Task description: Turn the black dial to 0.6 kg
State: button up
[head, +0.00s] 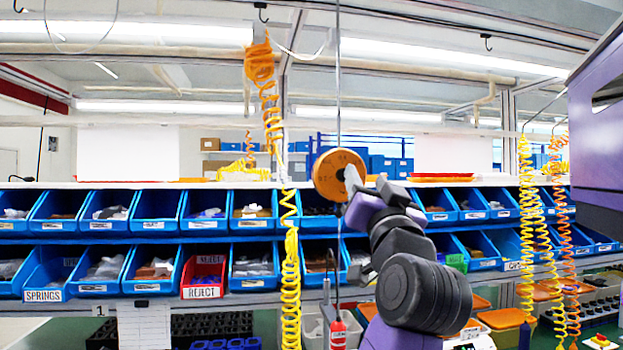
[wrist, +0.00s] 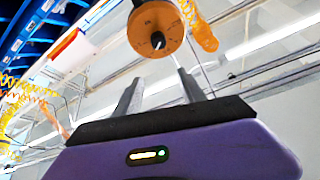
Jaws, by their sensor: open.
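An orange round disc (head: 326,174) stands in the middle of the head view, in line with a thin vertical cable or rod. In the wrist view the orange disc (wrist: 146,22) is at the top, with the small black dial (wrist: 158,41) near its centre. Any scale marks and the dial's setting are too small to read. My gripper (wrist: 160,76) is open and empty in the wrist view, its two fingers pointing toward the disc with the dial just beyond the fingertips. In the head view my gripper (head: 354,184) overlaps the disc's right edge; I cannot tell whether they touch.
Two rows of blue bins (head: 204,208) run across behind, with a red REJECT bin (head: 203,276) in the lower row. A yellow coiled hose (head: 290,270) hangs left of the disc, and more coils (head: 530,200) hang at the right. The air around the disc looks free.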

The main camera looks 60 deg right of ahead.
jog(key=w+d+n+y+p, duration=0.1)
jog(key=w+d+p, duration=0.1)
jog(key=w+d, duration=0.3)
jog(key=shift+w+d+y, duration=0.35)
jog(key=shift+w+y, duration=0.05)
jog(key=shift+w, duration=0.25)
jog(key=shift+r, duration=0.1)
grip_shut()
